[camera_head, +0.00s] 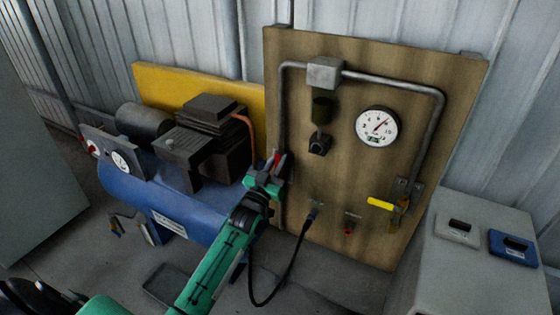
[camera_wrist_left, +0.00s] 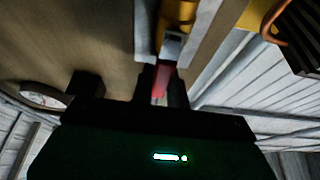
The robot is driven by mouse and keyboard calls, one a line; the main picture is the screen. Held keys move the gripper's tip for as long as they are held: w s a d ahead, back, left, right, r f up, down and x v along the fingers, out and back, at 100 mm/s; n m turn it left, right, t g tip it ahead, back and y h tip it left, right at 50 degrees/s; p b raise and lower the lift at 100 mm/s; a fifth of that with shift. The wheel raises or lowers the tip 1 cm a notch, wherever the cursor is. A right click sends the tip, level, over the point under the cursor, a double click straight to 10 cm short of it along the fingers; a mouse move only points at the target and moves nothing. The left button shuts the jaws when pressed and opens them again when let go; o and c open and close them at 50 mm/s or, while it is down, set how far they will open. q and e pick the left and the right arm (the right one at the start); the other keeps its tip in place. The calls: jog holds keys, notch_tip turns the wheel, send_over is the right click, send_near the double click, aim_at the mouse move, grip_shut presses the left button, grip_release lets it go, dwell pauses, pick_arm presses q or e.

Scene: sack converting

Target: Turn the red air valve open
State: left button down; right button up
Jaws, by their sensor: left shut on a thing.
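The red valve handle (camera_head: 277,158) shows as a small red piece at the left pipe of the wooden panel. My left gripper (camera_head: 270,170), on the green arm, is shut on it, and the fingers hide much of it. In the left wrist view the red handle (camera_wrist_left: 161,80) lies between the two dark fingers (camera_wrist_left: 162,92). A brass-yellow valve body (camera_wrist_left: 171,18) shows just beyond it. I cannot tell the handle's exact angle to the pipe. My right gripper is not in view.
The wooden panel (camera_head: 340,190) carries a round gauge (camera_head: 377,127), grey pipes and a yellow lever (camera_head: 380,204) at right. A blue compressor (camera_head: 175,195) stands left of my arm. A black hose (camera_head: 283,280) hangs below. A grey cabinet (camera_head: 475,270) stands at right.

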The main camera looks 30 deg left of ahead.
pick_arm(q)
jog(key=shift+n, duration=0.3)
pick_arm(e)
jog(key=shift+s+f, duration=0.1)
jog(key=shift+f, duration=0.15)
pick_arm(q)
jog(key=c, duration=1.4)
grip_release()
jog(key=shift+a, duration=0.1)
jog(key=shift+o, duration=0.2)
